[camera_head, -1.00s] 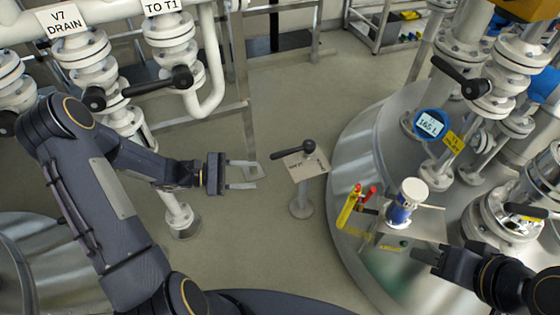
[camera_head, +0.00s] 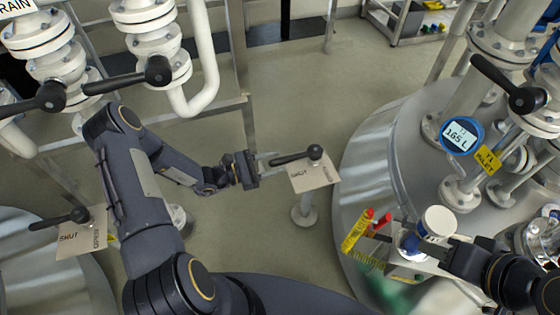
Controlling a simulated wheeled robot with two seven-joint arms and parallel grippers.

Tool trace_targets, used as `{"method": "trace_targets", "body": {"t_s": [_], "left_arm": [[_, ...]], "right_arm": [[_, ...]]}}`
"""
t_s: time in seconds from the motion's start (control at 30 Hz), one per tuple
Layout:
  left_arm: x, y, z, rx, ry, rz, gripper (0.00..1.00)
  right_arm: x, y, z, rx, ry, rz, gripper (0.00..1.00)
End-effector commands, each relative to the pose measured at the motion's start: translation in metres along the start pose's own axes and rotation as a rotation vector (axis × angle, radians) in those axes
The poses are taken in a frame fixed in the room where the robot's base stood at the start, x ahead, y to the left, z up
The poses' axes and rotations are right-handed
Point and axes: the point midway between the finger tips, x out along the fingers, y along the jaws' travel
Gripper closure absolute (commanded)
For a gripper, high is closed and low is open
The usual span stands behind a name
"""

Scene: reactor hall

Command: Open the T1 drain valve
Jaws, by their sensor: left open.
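A black lever valve (camera_head: 315,153) stands on a short post in mid floor, beside the right tank. Its handle points left, and its plate (camera_head: 313,176) has the word SHUT near the handle. I cannot read a T1 drain label on it. My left gripper (camera_head: 268,160) is open and empty, just left of the handle tip, with its fingers pointing right; I cannot tell whether they touch the handle. My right gripper (camera_head: 432,256) is at the lower right, beside a white-capped blue container (camera_head: 436,221); its fingers are unclear.
The right tank (camera_head: 365,170) carries a 165 L display (camera_head: 460,135), a yellow T1 tag (camera_head: 487,160), and red and yellow marker-like items (camera_head: 357,230). Another lever (camera_head: 65,219) with a SHUT plate stands at left. White pipes (camera_head: 205,60) are behind.

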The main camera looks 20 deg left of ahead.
Motion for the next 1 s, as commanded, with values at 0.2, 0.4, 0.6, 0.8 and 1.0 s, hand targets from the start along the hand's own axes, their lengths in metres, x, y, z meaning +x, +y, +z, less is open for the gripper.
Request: {"method": "trace_targets", "body": {"t_s": [0.2, 0.4, 0.6, 0.8, 1.0], "left_arm": [[0.022, 0.0, -0.001, 0.001, 0.0, -0.002, 0.58], [0.024, 0.0, 0.0, 0.0, 0.0, 0.0, 0.58], [0.024, 0.0, 0.0, 0.0, 0.0, 0.0, 0.71], [0.024, 0.0, 0.0, 0.0, 0.0, -0.001, 0.97], [0.024, 0.0, 0.0, 0.0, 0.0, -0.001, 1.0]], "right_arm": [[0.004, 0.002, 0.002, 0.0, 0.0, 0.0, 0.64], [0.004, 0.002, 0.002, 0.0, 0.0, 0.0, 0.64], [0.004, 0.002, 0.002, 0.0, 0.0, 0.0, 0.64], [0.004, 0.002, 0.002, 0.0, 0.0, 0.0, 0.64], [0.004, 0.002, 0.002, 0.0, 0.0, 0.0, 0.64]]}}
